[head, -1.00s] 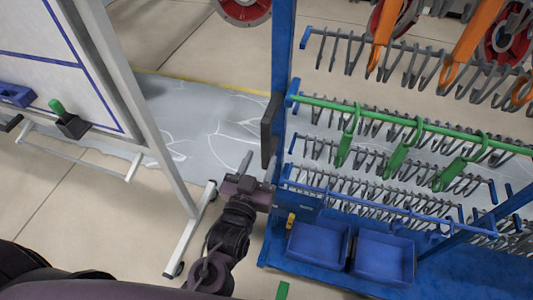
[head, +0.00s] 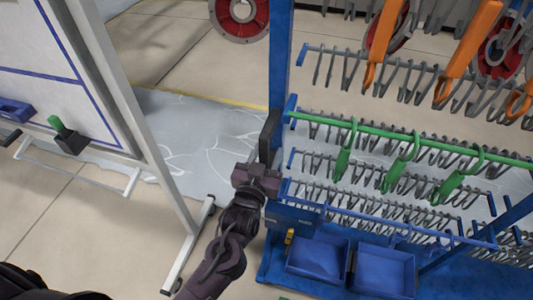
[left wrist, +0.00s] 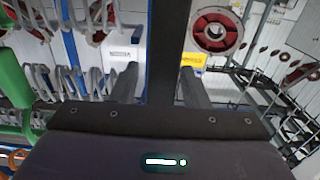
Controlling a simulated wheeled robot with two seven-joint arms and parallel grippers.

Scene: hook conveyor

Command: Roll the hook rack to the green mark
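The blue hook rack (head: 281,62) stands at the right in the head view, with rows of grey hooks and a green rail (head: 400,137) carrying green hooks. A black upright handle (head: 268,138) is on its left post. My left gripper (head: 262,160) is at this handle. In the left wrist view its fingers (left wrist: 160,88) are apart, with the dark handle bar (left wrist: 168,45) between them. A gap shows beside the left finger; contact at the right finger is unclear. A sliver of green at the head view's bottom edge may be a floor mark. My right gripper is out of view.
A white board on a wheeled stand (head: 190,245) is close on the left of my left arm. Blue bins (head: 385,272) sit low on the rack. Orange hooks (head: 467,50) hang at upper right. A grey floor patch (head: 205,135) lies behind.

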